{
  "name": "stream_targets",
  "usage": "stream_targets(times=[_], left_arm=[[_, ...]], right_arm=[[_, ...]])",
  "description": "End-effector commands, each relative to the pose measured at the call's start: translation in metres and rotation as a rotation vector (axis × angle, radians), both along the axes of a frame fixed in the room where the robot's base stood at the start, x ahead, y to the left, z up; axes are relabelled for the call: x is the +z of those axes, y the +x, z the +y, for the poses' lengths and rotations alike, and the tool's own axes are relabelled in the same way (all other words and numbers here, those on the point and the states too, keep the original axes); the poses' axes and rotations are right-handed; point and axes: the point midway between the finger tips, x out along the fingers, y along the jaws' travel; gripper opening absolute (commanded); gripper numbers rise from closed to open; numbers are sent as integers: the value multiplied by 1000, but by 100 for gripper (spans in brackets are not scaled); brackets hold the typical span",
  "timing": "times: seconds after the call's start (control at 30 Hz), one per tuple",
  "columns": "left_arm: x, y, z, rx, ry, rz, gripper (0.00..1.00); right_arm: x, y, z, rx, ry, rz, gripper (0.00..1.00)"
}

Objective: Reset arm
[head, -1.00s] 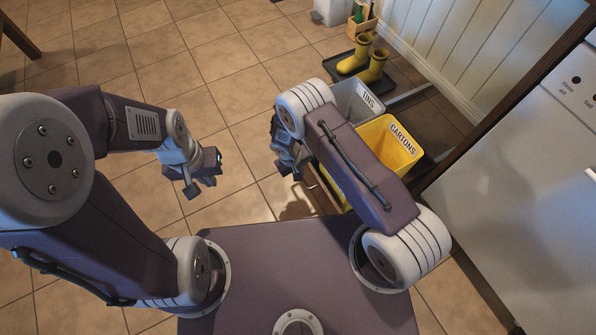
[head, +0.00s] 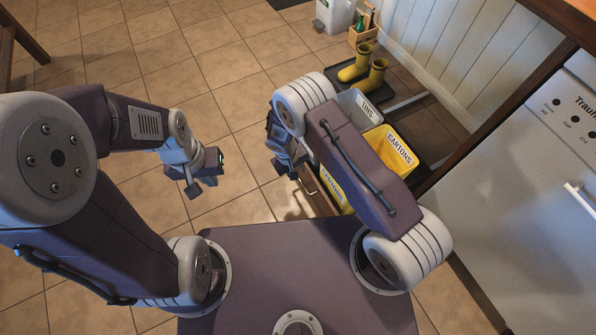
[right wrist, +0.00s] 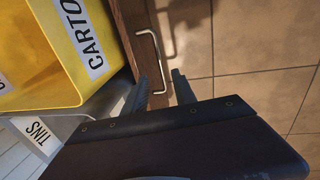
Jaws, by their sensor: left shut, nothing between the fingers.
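My left gripper (head: 203,184) is shut and empty, held over the tiled floor at the left of the head view. My right gripper (head: 288,164) is partly hidden behind its own arm in the head view. In the right wrist view its two fingers (right wrist: 160,90) stand apart with a gap between them. The metal handle (right wrist: 154,60) of a brown wooden drawer front (right wrist: 130,25) shows just beyond the fingertips and partly between them. I cannot tell whether the fingers touch it.
A yellow bin (head: 372,143) marked CARTONS and a grey bin (head: 350,101) marked TINS stand beside my right arm. Yellow boots (head: 375,78) sit on a dark tray behind them. A white appliance (head: 520,190) is at the right. Floor (head: 110,60) at the left is open.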

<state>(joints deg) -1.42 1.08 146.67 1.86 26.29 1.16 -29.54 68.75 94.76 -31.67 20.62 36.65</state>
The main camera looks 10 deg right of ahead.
Motion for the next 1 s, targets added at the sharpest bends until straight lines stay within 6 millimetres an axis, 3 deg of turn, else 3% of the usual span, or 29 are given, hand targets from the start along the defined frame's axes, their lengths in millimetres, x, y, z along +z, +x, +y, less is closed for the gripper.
stream_targets(times=[0.1, 0.67, 0.77, 0.87, 0.9, 1.0], left_arm=[[5, 0, 0, 0, 0, 0, 0], [5, 0, 0, 0, 0, 0, 0], [7, 0, 0, 0, 0, 0, 0], [10, 0, 0, 0, 0, 0, 0], [11, 0, 0, 0, 0, 0, 0], [13, 0, 0, 0, 0, 0, 0]], right_arm=[[8, -1, 1, 0, 0, 1, 33], [9, 2, -3, -12, 0, -1, 33], [34, 29, -7, -55, 30, -56, 33], [94, 68, -25, -138, 78, -155, 33], [124, 78, -39, -192, 96, -191, 33], [190, 77, -77, -328, 136, -252, 33]])
